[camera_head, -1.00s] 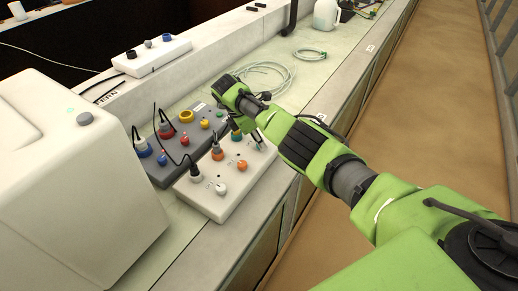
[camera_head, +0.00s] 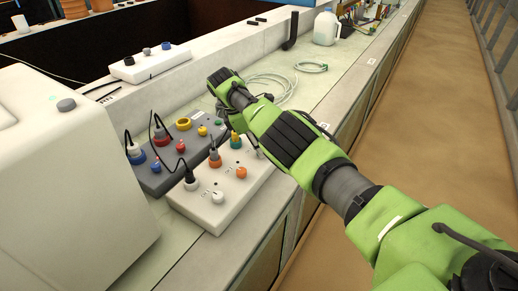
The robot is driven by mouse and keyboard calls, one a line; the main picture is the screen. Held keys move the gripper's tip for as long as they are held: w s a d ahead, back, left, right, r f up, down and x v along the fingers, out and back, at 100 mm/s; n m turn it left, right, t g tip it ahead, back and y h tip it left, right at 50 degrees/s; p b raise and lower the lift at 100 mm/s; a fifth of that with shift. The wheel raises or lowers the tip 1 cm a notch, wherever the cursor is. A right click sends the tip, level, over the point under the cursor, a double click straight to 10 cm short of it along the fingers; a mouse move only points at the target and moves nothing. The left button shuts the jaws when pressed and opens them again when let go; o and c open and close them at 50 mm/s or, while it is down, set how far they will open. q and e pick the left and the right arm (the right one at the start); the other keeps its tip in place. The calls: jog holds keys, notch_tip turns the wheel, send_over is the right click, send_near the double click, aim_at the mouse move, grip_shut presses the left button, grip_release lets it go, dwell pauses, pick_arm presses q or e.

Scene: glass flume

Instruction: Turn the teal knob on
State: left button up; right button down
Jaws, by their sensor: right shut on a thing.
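The white control box (camera_head: 244,190) stands on the bench with a row of sockets and a row of knobs. Its white knob (camera_head: 217,197) and orange knob (camera_head: 240,172) show clearly. A teal socket (camera_head: 236,142) sits at the far end of the socket row. My right gripper (camera_head: 259,151) reaches down at the far end of the knob row, shut on the teal knob there. My green forearm and wrist hide most of the fingers and the knob, so its angle cannot be read. My left gripper is not in view.
A grey box (camera_head: 155,184) with coloured knobs and black cables stands beside the white box. A large white machine (camera_head: 75,215) is at left.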

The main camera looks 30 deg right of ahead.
jog(key=c, duration=1.8)
grip_release()
notch_tip(320, 180, up, 10)
jog(key=shift+r, duration=0.1)
jog(key=shift+s+f, duration=0.1)
jog(key=shift+f, duration=0.1)
